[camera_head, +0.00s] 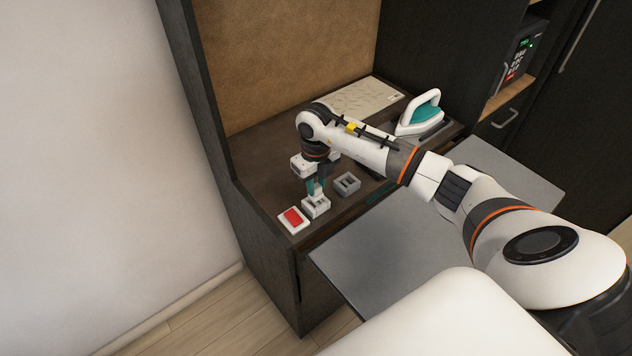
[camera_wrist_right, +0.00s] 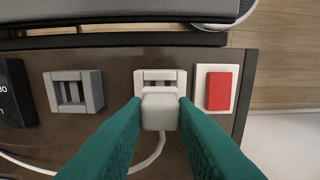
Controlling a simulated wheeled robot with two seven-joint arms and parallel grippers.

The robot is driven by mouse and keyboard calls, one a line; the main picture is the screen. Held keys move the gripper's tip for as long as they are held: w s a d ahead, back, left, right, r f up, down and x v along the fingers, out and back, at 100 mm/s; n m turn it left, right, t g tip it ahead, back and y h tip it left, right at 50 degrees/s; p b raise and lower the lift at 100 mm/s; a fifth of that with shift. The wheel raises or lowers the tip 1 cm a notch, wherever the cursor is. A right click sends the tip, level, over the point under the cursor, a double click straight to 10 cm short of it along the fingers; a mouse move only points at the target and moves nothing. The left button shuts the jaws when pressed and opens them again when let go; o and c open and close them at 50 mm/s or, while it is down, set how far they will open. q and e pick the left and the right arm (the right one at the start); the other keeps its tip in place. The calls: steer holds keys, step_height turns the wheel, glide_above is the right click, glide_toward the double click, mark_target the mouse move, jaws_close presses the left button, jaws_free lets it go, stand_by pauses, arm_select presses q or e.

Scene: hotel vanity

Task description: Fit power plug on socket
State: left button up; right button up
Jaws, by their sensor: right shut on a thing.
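My right gripper (camera_head: 317,188) points down over the vanity top. In the right wrist view its two teal fingers (camera_wrist_right: 159,112) are shut on a white power plug (camera_wrist_right: 160,113). A white cord runs from the plug down and to the left. The white socket (camera_wrist_right: 172,75) lies directly beyond the plug, and the plug covers its near part. The white socket also shows in the head view (camera_head: 316,209), under the fingertips. I cannot tell whether the prongs are inside the socket, as the plug hides them. My left gripper is out of view.
A grey socket block (camera_head: 347,184) and a white plate with a red switch (camera_head: 293,219) flank the white socket. An iron (camera_head: 421,114) and a pale board (camera_head: 362,100) lie farther back. A grey panel (camera_head: 395,252) lies in front of the vanity top.

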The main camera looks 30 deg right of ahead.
mark_target(319, 194)
steer(key=shift+f+b, duration=1.15)
steer(key=shift+f, duration=0.25)
stand_by(1.2)
steer(key=o, duration=1.1)
steer(key=shift+c, duration=0.2)
